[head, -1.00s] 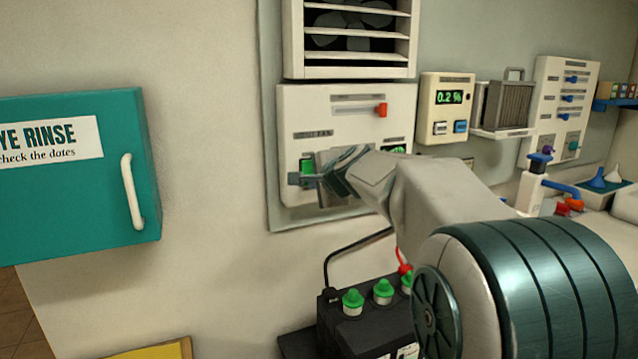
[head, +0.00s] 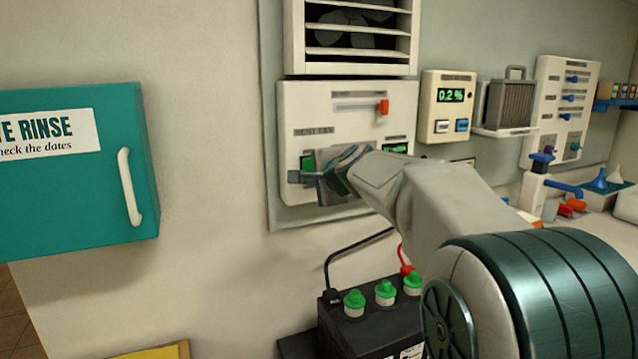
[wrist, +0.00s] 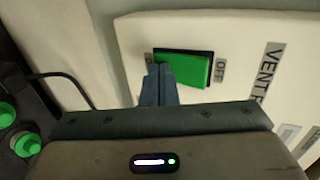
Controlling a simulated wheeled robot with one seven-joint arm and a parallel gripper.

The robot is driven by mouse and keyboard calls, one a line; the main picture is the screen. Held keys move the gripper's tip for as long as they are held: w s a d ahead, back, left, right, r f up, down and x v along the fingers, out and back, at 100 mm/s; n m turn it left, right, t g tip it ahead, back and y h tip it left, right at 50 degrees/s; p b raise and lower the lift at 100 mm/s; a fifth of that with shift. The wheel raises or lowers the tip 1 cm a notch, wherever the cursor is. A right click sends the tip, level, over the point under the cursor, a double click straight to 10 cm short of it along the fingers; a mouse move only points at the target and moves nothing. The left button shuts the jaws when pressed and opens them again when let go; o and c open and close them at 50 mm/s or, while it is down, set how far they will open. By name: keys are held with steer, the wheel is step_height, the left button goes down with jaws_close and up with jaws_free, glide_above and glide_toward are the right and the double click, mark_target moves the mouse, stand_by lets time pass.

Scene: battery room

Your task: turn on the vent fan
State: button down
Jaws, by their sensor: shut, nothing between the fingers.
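The vent fan panel (head: 350,100) is a cream box on the wall below the louvred fan (head: 350,38). Its green rocker switch (head: 307,163) shows just past my gripper (head: 296,177). In the wrist view the green rocker (wrist: 185,68) sits in a dark frame, with an OFF label (wrist: 220,70) at its right end. My shut, empty gripper (wrist: 157,72) has its fingertips at the rocker's left end, opposite OFF. They look very close to it or touching. The label at that end is mostly hidden. The rocker's OFF end looks raised.
A teal eye-rinse cabinet (head: 70,200) stands out at left. A black battery with green caps (head: 354,298) is below. A meter (head: 447,107) hangs to the right.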

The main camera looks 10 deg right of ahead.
steer(key=shift+d+r+p, duration=0.1)
steer(key=shift+r+p, duration=0.6)
steer(key=shift+r, duration=0.15)
steer(key=v, duration=1.4)
steer(key=shift+f+b, duration=0.25)
steer(key=shift+b, duration=0.1)
steer(key=r+g+p, duration=0.1)
steer(key=p, duration=0.2)
steer(key=w+g+h+p, duration=0.1)
steer(key=g+p, duration=0.1)
steer(key=p, duration=0.2)
steer(key=w+r+g+p, duration=0.1)
steer(key=g+p, duration=0.1)
steer(key=p, duration=0.1)
steer(key=shift+a+r+p, duration=0.25)
steer(key=shift+r+p, duration=0.1)
steer(key=shift+p, duration=0.05)
